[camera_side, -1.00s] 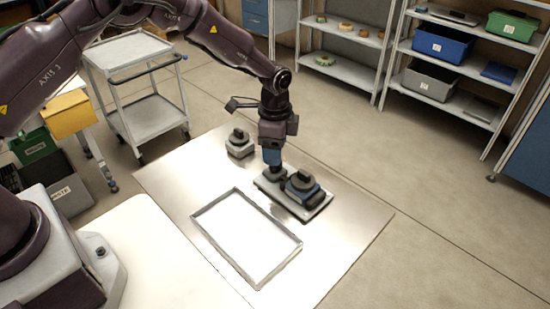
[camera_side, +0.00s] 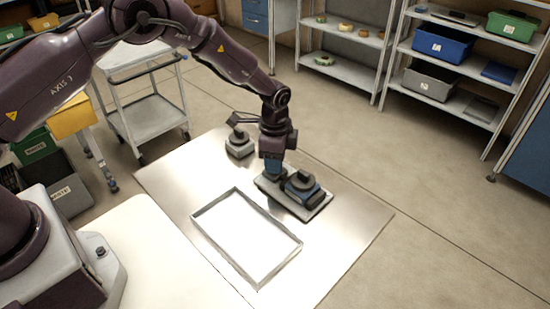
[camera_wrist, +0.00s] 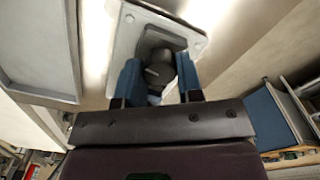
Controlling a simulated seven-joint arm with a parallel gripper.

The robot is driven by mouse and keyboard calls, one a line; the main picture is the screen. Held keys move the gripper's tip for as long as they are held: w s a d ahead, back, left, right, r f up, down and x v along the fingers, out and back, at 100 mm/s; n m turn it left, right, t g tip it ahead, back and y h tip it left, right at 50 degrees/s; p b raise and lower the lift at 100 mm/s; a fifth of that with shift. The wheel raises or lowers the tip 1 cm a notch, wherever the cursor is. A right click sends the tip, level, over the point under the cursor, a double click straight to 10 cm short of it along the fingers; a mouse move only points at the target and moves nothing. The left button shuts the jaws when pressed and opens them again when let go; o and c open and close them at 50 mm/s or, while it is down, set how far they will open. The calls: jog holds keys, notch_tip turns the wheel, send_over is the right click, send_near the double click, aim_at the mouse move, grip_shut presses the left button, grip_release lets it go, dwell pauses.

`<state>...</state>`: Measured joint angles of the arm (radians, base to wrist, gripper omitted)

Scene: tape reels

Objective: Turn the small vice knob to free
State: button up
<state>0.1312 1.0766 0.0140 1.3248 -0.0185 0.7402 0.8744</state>
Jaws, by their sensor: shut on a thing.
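A grey base plate (camera_side: 322,206) lies on the metal sheet and bears a dark round-topped piece (camera_side: 302,181) with blue sides. The plate also shows in the wrist view (camera_wrist: 124,38). My gripper (camera_side: 272,176) points down over the plate's left end. In the wrist view my blue fingers (camera_wrist: 157,80) stand on either side of a small dark knob (camera_wrist: 154,73) with a pale mark on top, and are shut on it. The fingers and arm hide the knob in the side view. The knob's exact angle is hard to read.
A second dark-knobbed grey block (camera_side: 239,147) stands behind and left of the plate. An empty shallow tray (camera_side: 214,246) lies in front. Bare metal sheet (camera_side: 345,240) is free to the right. A trolley (camera_side: 150,118) and shelves stand beyond.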

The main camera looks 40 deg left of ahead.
jog(key=n, duration=0.4)
jog(key=shift+n, duration=0.3)
jog(key=n, duration=1.4)
jog(key=shift+n, duration=0.3)
dwell(0.4)
jog(key=o, duration=0.9)
jog(key=shift+r, duration=0.15)
